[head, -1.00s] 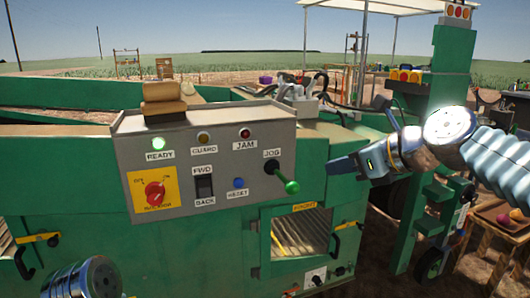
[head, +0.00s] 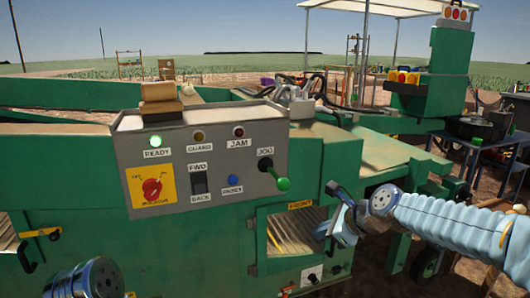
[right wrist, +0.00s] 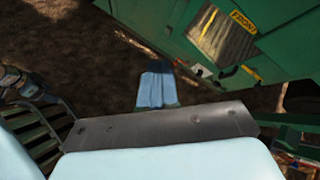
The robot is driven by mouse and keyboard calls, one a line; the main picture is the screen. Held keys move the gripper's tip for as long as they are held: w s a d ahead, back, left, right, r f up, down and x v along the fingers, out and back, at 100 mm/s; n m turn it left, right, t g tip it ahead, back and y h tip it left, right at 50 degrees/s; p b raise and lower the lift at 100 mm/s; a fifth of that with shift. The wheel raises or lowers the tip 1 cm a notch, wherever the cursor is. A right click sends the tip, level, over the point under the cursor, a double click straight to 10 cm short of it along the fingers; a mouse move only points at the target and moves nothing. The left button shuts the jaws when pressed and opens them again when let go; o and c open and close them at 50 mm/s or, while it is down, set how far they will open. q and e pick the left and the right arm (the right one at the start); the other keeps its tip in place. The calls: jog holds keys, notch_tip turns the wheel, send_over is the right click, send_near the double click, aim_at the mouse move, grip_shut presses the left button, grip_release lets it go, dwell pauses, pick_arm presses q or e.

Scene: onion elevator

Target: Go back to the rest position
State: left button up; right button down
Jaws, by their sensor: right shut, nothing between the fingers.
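My right gripper (head: 340,228) hangs low in front of the green machine, to the right of the framed opening on its front. It is below and right of the green-knobbed JOG lever (head: 281,184) and apart from it. In the right wrist view its pale blue fingers (right wrist: 157,88) are together, with nothing between them, over brown ground. Part of my left arm (head: 88,281) shows at the bottom left of the head view; its gripper is out of view.
The grey control panel (head: 222,135) has a lit green READY lamp (head: 155,142), a red rotary knob (head: 152,188) and a black rocker switch (head: 199,183). A blue-grey table (head: 480,155) stands at the right.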

jog(key=s+f+n+g+h, duration=0.1)
jog(key=s+f+n, duration=0.15)
jog(key=f, duration=0.65)
jog(key=s+a+f+n+g, duration=0.1)
jog(key=s+f+n, duration=0.15)
jog(key=f, duration=0.75)
jog(key=s+f+n+g+h, duration=0.1)
jog(key=f+n, duration=0.3)
jog(key=f, duration=0.5)
jog(key=s+a+f+n+g, duration=0.1)
jog(key=s+f+n, duration=0.5)
jog(key=s+f, duration=0.2)
jog(key=s+a+f+n+g, duration=0.1)
jog(key=s+f+n, duration=0.4)
jog(key=s, duration=0.8)
notch_tip(320, 180, down, 3)
jog(key=shift+a+f+n+g, duration=0.15)
jog(key=shift+n+g, duration=0.25)
jog(key=shift+g, duration=0.4)
